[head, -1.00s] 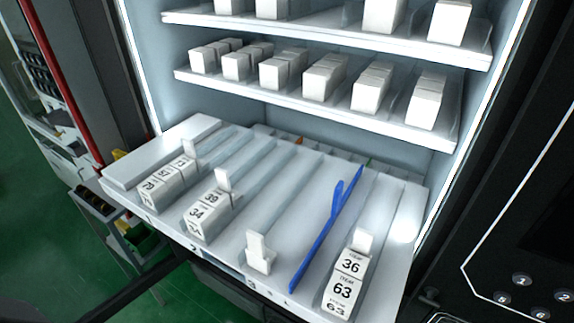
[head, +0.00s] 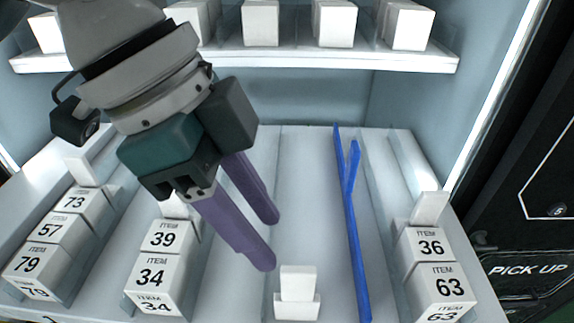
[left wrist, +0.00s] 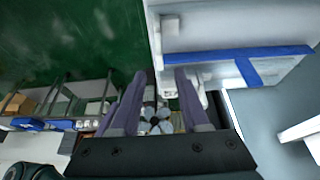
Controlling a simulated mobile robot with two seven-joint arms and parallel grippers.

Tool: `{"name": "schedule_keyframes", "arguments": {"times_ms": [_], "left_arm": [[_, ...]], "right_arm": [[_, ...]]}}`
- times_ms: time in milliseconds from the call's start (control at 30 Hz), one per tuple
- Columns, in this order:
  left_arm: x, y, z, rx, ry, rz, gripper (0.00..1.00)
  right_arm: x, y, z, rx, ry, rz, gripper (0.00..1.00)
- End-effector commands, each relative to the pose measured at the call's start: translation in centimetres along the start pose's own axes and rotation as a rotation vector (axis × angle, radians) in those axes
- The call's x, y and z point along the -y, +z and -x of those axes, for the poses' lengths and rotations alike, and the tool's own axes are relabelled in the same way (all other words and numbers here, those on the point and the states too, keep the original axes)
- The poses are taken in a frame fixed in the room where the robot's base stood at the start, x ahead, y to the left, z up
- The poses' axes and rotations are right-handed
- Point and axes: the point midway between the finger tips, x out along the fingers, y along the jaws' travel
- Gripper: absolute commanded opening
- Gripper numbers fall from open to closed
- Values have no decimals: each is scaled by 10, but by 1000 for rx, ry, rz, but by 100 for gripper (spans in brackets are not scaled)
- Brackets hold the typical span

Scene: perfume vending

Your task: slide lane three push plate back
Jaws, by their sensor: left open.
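The lane three push plate (head: 297,290) is a small white upright block on a wider foot, at the front end of an empty lane. It stands just left of a blue divider (head: 350,220). My left gripper (head: 271,240) is open, with two purple fingers over lane three, above and behind the push plate. Nothing shows between the fingers, and they look apart from the plate. The left wrist view shows the fingers (left wrist: 158,105) spread and the blue divider (left wrist: 245,53) nearby. I cannot make out the plate for sure there. My right gripper is not in view.
White boxes marked 34 and 39 (head: 160,265) fill the lane to the left. Boxes marked 36 and 63 (head: 435,275) stand right of the divider. A shelf (head: 300,57) with white boxes hangs above the back. Lane three is clear behind the plate.

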Motion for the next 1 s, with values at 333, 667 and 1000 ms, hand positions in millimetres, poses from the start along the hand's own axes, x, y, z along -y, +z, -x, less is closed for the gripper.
{"name": "schedule_keyframes", "arguments": {"times_ms": [333,667,1000], "left_arm": [[-2,-2,-62,0,3,2,45],[-1,-1,-88,0,-1,1,45],[-1,-1,-89,-1,-2,1,33]], "right_arm": [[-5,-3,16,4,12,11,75],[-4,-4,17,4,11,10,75],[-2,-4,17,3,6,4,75]]}}
